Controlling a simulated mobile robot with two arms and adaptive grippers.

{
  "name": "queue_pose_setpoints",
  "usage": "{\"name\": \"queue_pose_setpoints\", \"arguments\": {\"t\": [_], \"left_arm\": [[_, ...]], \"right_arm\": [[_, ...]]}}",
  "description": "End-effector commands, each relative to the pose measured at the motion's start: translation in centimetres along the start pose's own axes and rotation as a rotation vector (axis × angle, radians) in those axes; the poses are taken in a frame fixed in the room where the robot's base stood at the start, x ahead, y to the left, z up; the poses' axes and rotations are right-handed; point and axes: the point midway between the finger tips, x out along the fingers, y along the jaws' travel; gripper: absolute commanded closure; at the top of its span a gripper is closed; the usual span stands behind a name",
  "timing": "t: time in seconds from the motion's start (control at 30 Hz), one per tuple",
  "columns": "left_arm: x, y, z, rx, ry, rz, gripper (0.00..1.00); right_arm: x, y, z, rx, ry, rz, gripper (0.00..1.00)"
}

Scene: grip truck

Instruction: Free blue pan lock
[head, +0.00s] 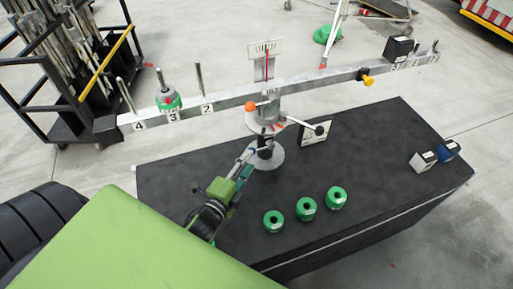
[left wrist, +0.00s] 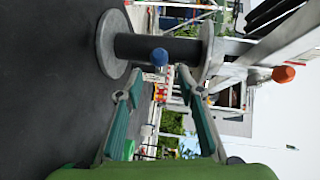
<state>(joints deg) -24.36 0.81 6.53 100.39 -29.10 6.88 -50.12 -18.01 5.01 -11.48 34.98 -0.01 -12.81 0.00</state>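The blue knob (left wrist: 159,57) of the pan lock shows in the left wrist view, in front of the dark column of the balance scale. My left gripper (left wrist: 160,70) is open, with its two fingers on either side of the knob and the tips apart from each other. I cannot tell whether a finger touches the knob. In the head view my left gripper (head: 248,155) reaches to the column just above the round base plate (head: 267,164). The knob is too small there to make out clearly. My right gripper is not in view.
The scale's long beam (head: 225,104) runs above the black table (head: 385,160). An orange knob (head: 250,106) and a black-knobbed lever (head: 319,130) stick out nearby. Several green weights (head: 306,208) stand right of my arm. Small boxes (head: 423,161) sit at the right.

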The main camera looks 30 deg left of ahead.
Motion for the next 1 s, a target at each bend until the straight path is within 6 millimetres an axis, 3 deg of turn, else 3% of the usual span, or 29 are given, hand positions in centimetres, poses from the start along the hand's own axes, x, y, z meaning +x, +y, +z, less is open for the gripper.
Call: {"name": "queue_pose_setpoints", "arguments": {"t": [0.1, 0.33, 0.77, 0.9, 1.0], "left_arm": [[2.7, -0.2, -0.1, 0.0, 0.001, -0.002, 0.65], [6.1, -0.1, 0.0, 0.0, 0.0, -0.001, 0.65], [7.1, 0.0, 0.0, 0.0, 0.0, 0.001, 0.65], [7.1, 0.0, 0.0, 0.0, 0.0, 0.001, 0.97], [7.1, 0.0, 0.0, -0.001, 0.0, 0.001, 1.0]], "right_arm": [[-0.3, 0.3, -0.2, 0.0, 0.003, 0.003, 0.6], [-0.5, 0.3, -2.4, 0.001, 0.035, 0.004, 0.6], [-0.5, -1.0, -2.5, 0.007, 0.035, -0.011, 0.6], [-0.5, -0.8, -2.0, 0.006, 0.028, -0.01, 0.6], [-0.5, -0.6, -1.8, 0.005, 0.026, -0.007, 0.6]]}}
